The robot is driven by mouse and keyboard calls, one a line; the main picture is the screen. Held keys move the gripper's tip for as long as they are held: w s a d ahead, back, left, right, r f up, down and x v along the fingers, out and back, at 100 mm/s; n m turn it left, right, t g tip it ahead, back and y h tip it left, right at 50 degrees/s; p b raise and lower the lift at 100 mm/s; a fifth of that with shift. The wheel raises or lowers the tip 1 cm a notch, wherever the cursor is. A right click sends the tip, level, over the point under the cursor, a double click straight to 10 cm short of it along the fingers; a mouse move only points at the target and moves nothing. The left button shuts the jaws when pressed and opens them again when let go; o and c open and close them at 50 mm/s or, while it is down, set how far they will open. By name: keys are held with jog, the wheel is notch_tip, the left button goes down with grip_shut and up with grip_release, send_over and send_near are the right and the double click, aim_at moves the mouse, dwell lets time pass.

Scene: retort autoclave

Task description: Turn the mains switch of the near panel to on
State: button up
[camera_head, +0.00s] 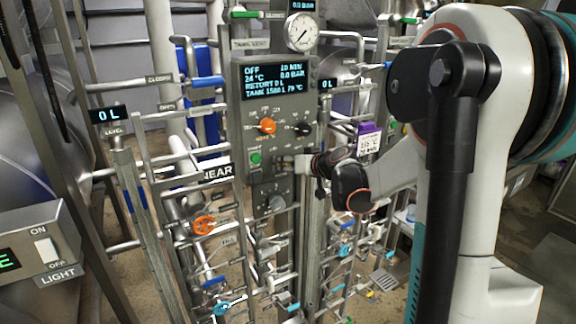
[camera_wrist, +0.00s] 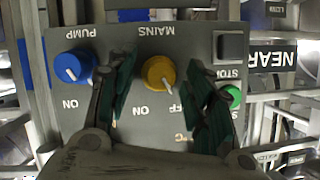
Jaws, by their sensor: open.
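The near panel (camera_wrist: 190,130) fills the wrist view, with its lettering upside down. The yellow mains switch (camera_wrist: 157,71) sits in its middle, and its pointer is turned toward the OFF mark; the ON mark is beside that. My gripper (camera_wrist: 160,76) is open, with one dark green finger on each side of the switch. I cannot tell whether either finger touches it. In the head view, my gripper (camera_head: 290,164) is at the right of the grey near panel (camera_head: 240,107) and hides the mains switch.
A blue pump knob (camera_wrist: 73,65) is close to one finger, and a green button (camera_wrist: 232,96) is close to the other. A black square button (camera_wrist: 231,46) is beside it. In the head view, pipes and valve handles surround the panel, including an orange handwheel (camera_head: 204,225).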

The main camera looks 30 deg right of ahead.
jog(key=c, duration=1)
jog(key=shift+c, duration=0.2)
jog(key=shift+d+f+m+t+y+b, duration=0.1)
jog(key=shift+m+t+y+b, duration=0.25)
jog(key=shift+m+y+b, duration=0.85)
jog(key=shift+d+f+m+t+y+b, duration=0.1)
jog(key=shift+m+t+y+b, duration=0.25)
jog(key=shift+m+b, duration=0.95)
jog(key=shift+d+f+m+t+y+b, duration=0.1)
jog(key=shift+m+t+y+b, duration=0.2)
jog(key=shift+m+y+b, duration=1)
jog(key=shift+m+h+p, duration=0.35)
jog(key=shift+m+p, duration=0.15)
jog(key=shift+m, duration=0.2)
